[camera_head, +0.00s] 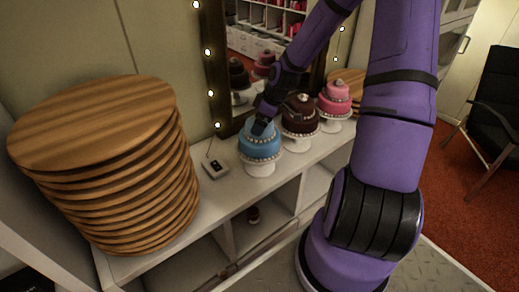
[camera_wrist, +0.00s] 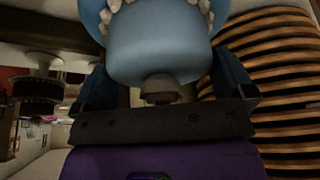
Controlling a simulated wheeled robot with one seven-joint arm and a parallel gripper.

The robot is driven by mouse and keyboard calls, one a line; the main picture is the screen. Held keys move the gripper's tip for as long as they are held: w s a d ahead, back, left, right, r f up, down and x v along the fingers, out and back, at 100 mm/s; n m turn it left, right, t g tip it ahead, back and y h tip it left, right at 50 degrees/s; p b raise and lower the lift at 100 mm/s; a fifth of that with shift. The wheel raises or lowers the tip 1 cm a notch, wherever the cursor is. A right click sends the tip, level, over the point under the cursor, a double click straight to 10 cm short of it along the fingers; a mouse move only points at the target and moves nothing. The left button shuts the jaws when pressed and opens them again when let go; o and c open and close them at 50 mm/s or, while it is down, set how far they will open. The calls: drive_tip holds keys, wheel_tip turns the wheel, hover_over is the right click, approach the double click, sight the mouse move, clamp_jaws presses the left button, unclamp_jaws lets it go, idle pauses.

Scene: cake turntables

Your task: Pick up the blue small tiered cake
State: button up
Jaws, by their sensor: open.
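The blue tiered cake (camera_head: 260,145) stands on a white pedestal stand (camera_head: 260,169) near the middle of the white shelf top. My gripper (camera_head: 263,125) is over the top of this cake in the head view and hides part of its upper tier. In the wrist view the blue cake (camera_wrist: 155,45) fills the upper middle, with a brownish knob (camera_wrist: 161,88) on its top. The fingers of my gripper (camera_wrist: 166,88) are open, one on each side of the upper tier. I cannot tell whether they touch it.
A brown cake (camera_head: 300,117) and a pink cake (camera_head: 335,98) stand on white stands close to the right. A tall stack of wooden boards (camera_head: 120,170) is at the left. A small device (camera_head: 214,168) sits before the mirror (camera_head: 262,45).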

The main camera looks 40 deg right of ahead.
drive_tip(key=shift+w+a+f, duration=0.15)
drive_tip(key=shift+f, duration=0.35)
drive_tip(key=shift+c, duration=0.5)
drive_tip(key=c, duration=1.3)
drive_tip(key=shift+c, duration=0.2)
drive_tip(key=shift+r, duration=0.1)
